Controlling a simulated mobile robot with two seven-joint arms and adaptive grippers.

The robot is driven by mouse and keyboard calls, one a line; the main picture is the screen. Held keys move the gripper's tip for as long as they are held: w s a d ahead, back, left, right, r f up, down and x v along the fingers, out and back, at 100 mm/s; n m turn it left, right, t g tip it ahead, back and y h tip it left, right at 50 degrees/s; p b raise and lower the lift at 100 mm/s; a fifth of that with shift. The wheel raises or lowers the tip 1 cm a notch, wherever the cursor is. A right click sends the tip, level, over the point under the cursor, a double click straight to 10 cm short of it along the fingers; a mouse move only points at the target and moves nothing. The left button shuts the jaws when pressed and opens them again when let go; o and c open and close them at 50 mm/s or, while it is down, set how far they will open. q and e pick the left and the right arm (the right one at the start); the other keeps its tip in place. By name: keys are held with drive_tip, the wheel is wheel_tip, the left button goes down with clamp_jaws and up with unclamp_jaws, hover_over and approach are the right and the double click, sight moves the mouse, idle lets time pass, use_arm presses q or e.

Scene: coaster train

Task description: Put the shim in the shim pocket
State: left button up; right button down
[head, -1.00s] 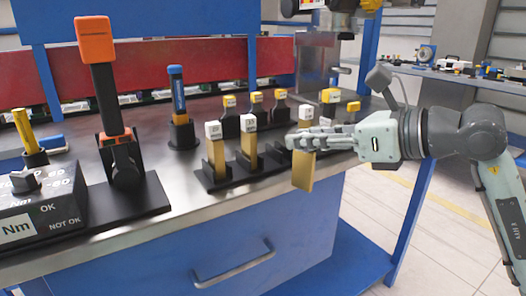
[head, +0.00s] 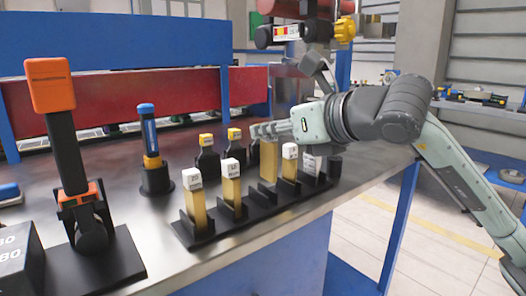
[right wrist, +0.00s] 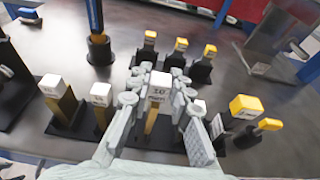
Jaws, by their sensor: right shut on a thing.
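My right gripper (head: 268,131) is shut on a brass shim (head: 268,162) and holds it upright at the black rack. The shim's white labelled cap shows between the fingers in the right wrist view (right wrist: 159,86). The black rack (head: 256,211) has a row of slotted pockets along the table's front edge. The held shim is between two standing shims, a left one (head: 231,190) and a right one (head: 289,164). Its lower end is partly hidden, so I cannot tell whether it is inside a pocket. My left gripper is not in view.
Another brass shim (head: 195,205) stands at the rack's left end. Yellow-capped black pieces (head: 207,152) stand behind. A blue-handled tool (head: 149,135) and a tall orange-topped tool (head: 62,120) stand to the left. Bare tabletop (head: 115,180) lies between them.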

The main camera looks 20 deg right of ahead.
sight(261, 154)
drive_tip(key=shift+w+a+f, duration=0.4)
drive_tip(key=shift+w+f, duration=0.05)
drive_tip(key=shift+w, duration=0.25)
wheel_tip(261, 154, down, 4)
drive_tip(key=shift+f, duration=0.1)
